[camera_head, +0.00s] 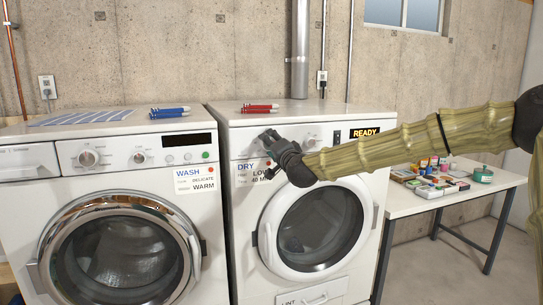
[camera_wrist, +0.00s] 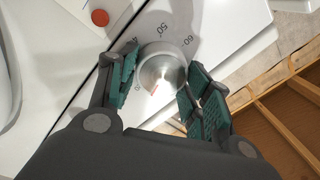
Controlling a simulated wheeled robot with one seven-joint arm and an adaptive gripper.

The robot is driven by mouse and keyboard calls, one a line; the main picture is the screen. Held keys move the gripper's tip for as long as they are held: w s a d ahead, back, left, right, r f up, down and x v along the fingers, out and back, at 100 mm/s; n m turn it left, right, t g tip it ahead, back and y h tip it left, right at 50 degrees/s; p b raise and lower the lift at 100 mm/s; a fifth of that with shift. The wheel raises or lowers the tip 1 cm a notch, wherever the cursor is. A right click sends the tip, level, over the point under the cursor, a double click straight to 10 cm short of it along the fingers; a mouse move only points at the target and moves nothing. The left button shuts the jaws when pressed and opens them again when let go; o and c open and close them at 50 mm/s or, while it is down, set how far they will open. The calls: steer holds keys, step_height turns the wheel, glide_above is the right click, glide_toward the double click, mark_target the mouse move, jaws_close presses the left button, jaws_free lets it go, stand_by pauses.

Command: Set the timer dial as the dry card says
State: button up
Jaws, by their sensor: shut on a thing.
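The timer dial (camera_wrist: 163,70) is a round silver knob in the wrist view, with 50 and 60 readable around its upper side and a partly hidden number at its upper left. A short red mark shows near its lower edge, on the side away from those numbers. My gripper (camera_wrist: 160,88) has its green-padded fingers on either side of the dial, shut on it. In the head view my gripper (camera_head: 268,140) is at the dryer's left panel and hides the dial. The dry card (camera_head: 245,172) below reads DRY, LOW and Time 40, partly covered by my gripper.
The dryer (camera_head: 342,280) stands right of the washer (camera_head: 105,190), with its wash card (camera_head: 196,180). A white table (camera_head: 480,190) with small boxes stands right. The dryer display (camera_head: 366,132) reads READY.

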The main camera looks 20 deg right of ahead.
steer(key=shift+a+f+m+g+h+b, duration=0.15)
steer(key=shift+m+h+b, duration=0.2)
steer(key=shift+m+b, duration=3.1)
steer(key=shift+f+m+g+h+b, duration=0.15)
steer(key=shift+m+h+b, duration=0.15)
steer(key=shift+m+b, duration=3.15)
steer(key=shift+a+f+m+g+h+b, duration=0.15)
steer(key=shift+m+h+b, duration=0.2)
steer(key=shift+m+b, duration=3.1)
steer(key=shift+m+p, duration=0.8)
steer(key=shift+m, duration=0.25)
steer(key=o, duration=1)
steer(key=shift+r, duration=0.1)
steer(key=shift+s, duration=0.1)
